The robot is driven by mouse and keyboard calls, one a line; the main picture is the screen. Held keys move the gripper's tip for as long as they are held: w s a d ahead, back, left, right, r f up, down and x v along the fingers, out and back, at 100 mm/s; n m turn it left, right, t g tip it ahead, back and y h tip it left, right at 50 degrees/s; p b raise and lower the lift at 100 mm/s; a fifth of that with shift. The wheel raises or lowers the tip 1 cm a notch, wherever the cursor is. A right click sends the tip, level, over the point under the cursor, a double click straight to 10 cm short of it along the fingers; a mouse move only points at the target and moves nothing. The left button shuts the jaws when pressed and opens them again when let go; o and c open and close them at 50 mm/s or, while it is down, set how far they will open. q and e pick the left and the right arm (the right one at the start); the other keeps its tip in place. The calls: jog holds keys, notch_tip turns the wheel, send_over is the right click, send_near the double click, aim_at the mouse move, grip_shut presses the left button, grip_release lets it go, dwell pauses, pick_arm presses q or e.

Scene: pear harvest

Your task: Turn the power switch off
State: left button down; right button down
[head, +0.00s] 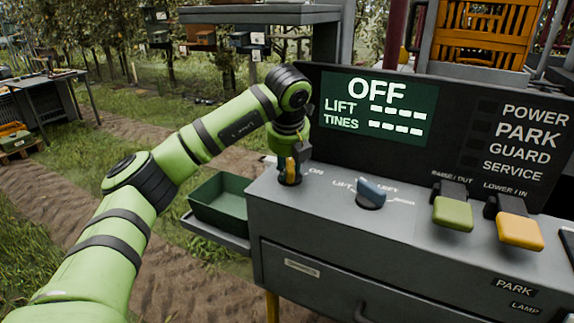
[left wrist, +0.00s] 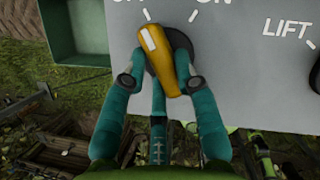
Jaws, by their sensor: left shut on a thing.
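The power switch is an orange rotary knob (left wrist: 168,62) on a dark round base at the left end of the grey console (head: 262,205). In the left wrist view its white-marked end points up and left, to the tick under the partly cut-off left label, away from ON. In the head view the knob (head: 291,172) is partly hidden by my left gripper (head: 295,160). In the left wrist view the teal fingers of my left gripper (left wrist: 160,72) are closed on the knob from both sides. The screen (head: 376,106) reads OFF, with dashes beside LIFT and TINES. My right gripper is out of view.
A blue-grey LIFT selector knob (head: 371,192) stands to the right of the switch. Further right are a green lever (head: 453,213) and a yellow lever (head: 519,231). A green bin (head: 219,199) sits at the console's left side.

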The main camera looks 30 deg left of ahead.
pick_arm(q)
jog(key=shift+n, duration=0.4)
jog(key=c, duration=0.9)
grip_release()
jog(key=shift+c, duration=0.2)
jog(key=v, duration=1.2)
jog(key=shift+d+f, duration=0.1)
jog(key=shift+d, duration=0.05)
